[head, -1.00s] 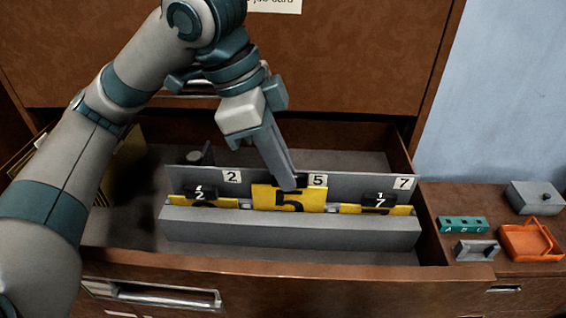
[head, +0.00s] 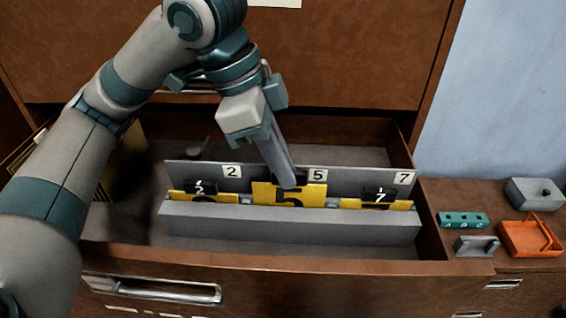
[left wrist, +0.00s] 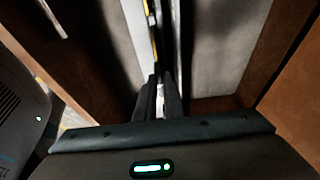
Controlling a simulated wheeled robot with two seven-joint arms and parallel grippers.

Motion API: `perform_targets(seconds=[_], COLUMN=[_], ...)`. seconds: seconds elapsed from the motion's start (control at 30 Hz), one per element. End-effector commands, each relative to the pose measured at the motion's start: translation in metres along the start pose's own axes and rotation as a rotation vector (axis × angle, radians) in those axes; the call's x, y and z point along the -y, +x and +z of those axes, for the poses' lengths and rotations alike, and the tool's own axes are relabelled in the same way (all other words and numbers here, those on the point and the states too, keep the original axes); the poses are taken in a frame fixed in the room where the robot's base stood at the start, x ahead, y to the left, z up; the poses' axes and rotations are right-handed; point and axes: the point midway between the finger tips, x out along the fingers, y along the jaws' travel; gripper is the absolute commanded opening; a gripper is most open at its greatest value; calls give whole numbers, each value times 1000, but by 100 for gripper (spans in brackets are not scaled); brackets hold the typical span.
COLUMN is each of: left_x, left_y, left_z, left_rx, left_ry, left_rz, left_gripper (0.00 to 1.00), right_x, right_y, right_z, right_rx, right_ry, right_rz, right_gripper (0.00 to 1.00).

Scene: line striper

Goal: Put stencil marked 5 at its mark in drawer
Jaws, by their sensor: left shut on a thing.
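The yellow stencil marked 5 (head: 300,199) stands upright in the grey rack (head: 290,225) inside the open drawer, just below the white label 5 (head: 317,174). It sits higher than the stencils beside it. My left gripper (head: 287,184) reaches down from above and is shut on its top edge. In the left wrist view the gripper fingers (left wrist: 159,95) are closed together over the rack, and the stencil is seen only edge-on. Its lower edge is hidden by the rack's front wall. My right gripper is not in view.
A yellow stencil marked 2 (head: 218,197) and one marked 7 (head: 391,205) stand lower in the rack, left and right. Label 2 (head: 232,171) and label 7 (head: 404,178) are on the rack's back plate. An orange tray (head: 528,243) sits on the right-hand surface.

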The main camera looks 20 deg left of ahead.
Motion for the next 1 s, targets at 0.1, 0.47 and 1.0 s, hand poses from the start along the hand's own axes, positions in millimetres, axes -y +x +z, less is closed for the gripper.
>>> perform_targets(seconds=[0.1, 0.47, 1.0], left_x=[0, 0, 0], left_y=[2, 10, 20], left_z=[1, 4, 8], left_rx=[0, 0, 0], left_ry=[0, 0, 0], left_rz=[0, 1, 0], left_gripper=[0, 0, 0], right_x=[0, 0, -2], right_y=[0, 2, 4], right_z=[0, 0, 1], right_rx=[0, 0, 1], right_ry=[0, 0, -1], right_rz=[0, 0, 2], right_gripper=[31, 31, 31])
